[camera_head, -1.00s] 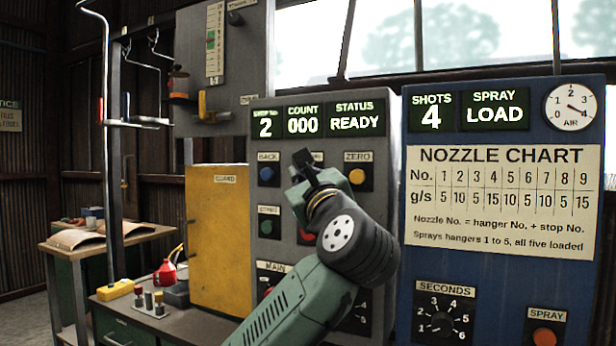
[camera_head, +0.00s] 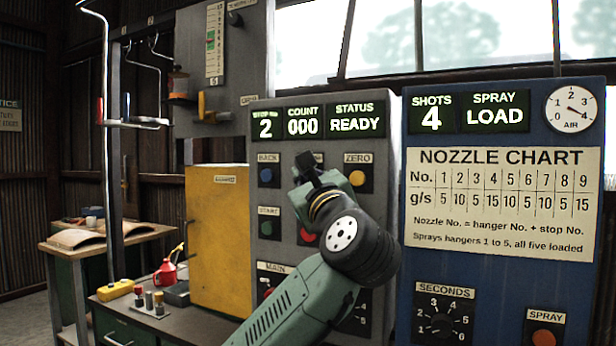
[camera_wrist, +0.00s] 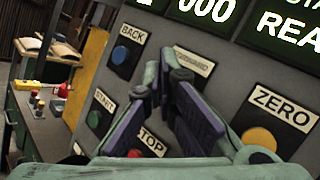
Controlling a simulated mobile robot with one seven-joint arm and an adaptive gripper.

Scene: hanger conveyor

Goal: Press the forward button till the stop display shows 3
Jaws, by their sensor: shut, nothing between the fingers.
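The stop display (camera_head: 265,129) on the grey control panel shows 2. The forward button's label (camera_wrist: 194,62) shows partly in the wrist view, beside my fingertips; the button itself is hidden behind my fingers. My gripper (camera_head: 303,163) is shut and empty, in front of the forward button's place between the back and zero buttons. In the wrist view, its fingertips (camera_wrist: 171,72) lie over the forward plate. I cannot tell whether they touch the button.
The blue back button (camera_head: 266,174) is to the left and the yellow zero button (camera_head: 357,177) to the right. The red stop button (camera_wrist: 135,154) and green start button (camera_head: 266,227) lie below. The count display (camera_head: 303,122) reads 000; status (camera_head: 355,124) reads READY.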

